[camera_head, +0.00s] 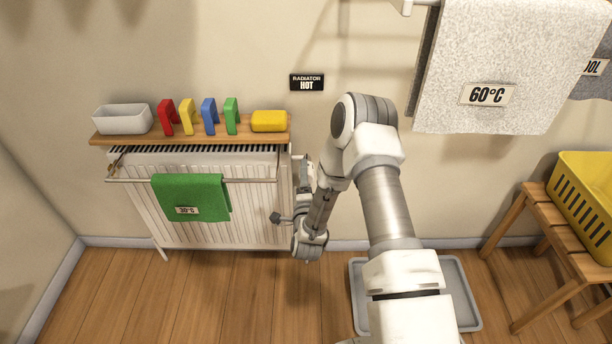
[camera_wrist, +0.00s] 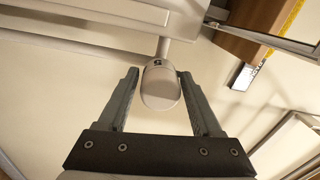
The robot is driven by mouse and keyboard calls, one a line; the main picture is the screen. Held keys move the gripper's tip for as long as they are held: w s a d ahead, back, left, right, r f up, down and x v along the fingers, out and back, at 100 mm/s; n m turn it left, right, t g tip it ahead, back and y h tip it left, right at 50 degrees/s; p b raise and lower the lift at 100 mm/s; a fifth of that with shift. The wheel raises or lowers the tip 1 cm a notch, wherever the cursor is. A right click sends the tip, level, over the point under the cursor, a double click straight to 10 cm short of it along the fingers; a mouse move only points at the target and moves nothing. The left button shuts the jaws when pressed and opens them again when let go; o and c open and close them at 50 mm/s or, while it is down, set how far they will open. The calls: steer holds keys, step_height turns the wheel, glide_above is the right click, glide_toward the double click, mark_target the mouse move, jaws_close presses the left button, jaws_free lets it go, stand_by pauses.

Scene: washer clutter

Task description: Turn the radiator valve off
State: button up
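The radiator (camera_head: 245,208) is a white ribbed panel on the wall at the left in the head view. In the wrist view, the radiator valve (camera_wrist: 160,90) is a rounded pale grey knob on a short pipe with a small dark mark near its top. My gripper (camera_wrist: 159,72) is open, with one finger on each side of the knob. Gaps show between the knob and both fingers, and I see no contact. In the head view, my arm reaches down beside the radiator's right end, and I cannot clearly make out the valve or fingers there.
A wooden shelf (camera_head: 180,138) above the radiator holds a grey tub, coloured clips and a yellow block. A green towel (camera_head: 190,197) hangs on the rail. A "RADIATOR HOT" sign (camera_head: 306,82) is on the wall. A grey tray (camera_head: 466,290) lies on the floor at the right.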

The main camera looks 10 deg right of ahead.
steer(key=shift+o, duration=0.9)
steer(key=shift+s, duration=0.15)
steer(key=s+a, duration=0.3)
steer(key=s, duration=1.3)
steer(key=shift+s+f, duration=0.25)
steer(key=shift+s, duration=0.15)
steer(key=shift+a, duration=0.1)
